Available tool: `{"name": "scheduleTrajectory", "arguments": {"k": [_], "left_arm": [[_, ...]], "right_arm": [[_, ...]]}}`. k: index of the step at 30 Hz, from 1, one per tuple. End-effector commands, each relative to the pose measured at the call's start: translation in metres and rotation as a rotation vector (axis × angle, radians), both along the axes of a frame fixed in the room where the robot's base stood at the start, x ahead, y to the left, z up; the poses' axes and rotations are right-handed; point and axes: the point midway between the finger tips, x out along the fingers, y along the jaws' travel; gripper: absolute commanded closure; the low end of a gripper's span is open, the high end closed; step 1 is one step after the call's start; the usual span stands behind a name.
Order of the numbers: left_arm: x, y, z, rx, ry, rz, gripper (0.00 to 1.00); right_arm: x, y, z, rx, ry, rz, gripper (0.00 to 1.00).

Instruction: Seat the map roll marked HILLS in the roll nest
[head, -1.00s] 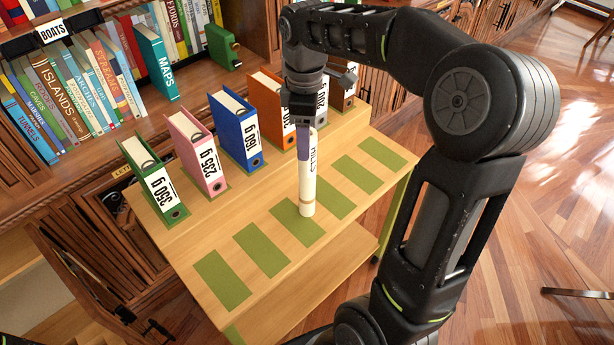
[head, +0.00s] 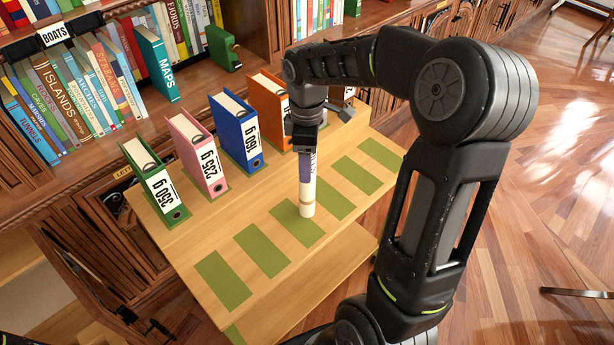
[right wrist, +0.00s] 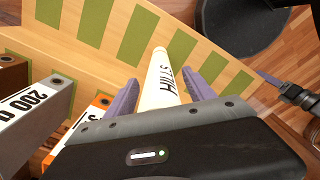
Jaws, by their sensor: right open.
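The cream map roll marked HILLS (head: 307,195) stands upright on the wooden cart top, at a green strip. In the right wrist view the gripper (right wrist: 162,88) is open, with gaps beside the roll. The gripper hides the roll's upper part in the head view. I cannot make out a roll nest.
Several upright binders, including green (head: 160,185), pink (head: 198,155) and blue (head: 238,132), line the cart's back edge. More green strips (head: 222,280) lie bare on the cart top. Bookshelves (head: 75,90) rise behind. Open floor (head: 530,200) lies to the right.

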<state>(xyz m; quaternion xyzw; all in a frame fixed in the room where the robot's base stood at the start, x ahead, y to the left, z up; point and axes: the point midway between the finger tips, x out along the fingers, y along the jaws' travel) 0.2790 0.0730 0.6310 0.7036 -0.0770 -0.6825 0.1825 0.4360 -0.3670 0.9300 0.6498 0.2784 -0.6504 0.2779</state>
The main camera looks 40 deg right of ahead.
Motion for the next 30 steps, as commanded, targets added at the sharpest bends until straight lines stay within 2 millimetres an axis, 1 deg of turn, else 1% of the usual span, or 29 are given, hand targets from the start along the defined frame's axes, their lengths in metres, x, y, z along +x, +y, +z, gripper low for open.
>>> {"name": "scheduleTrajectory", "arguments": {"k": [15,17,30], "left_arm": [[0.0000,0.0000,-0.0002,0.000,0.000,0.000,0.26],[0.0000,0.0000,-0.0002,0.000,0.000,0.000,0.26],[0.0000,0.0000,-0.0002,0.000,0.000,0.000,0.26]], "right_arm": [[0.0001,-0.0001,0.0005,-0.001,-0.001,0.000,0.37],[0.0001,-0.0001,0.0005,-0.001,-0.001,0.000,0.41],[0.0002,-0.0001,0.0006,-0.001,-0.001,0.000,0.77]]}}
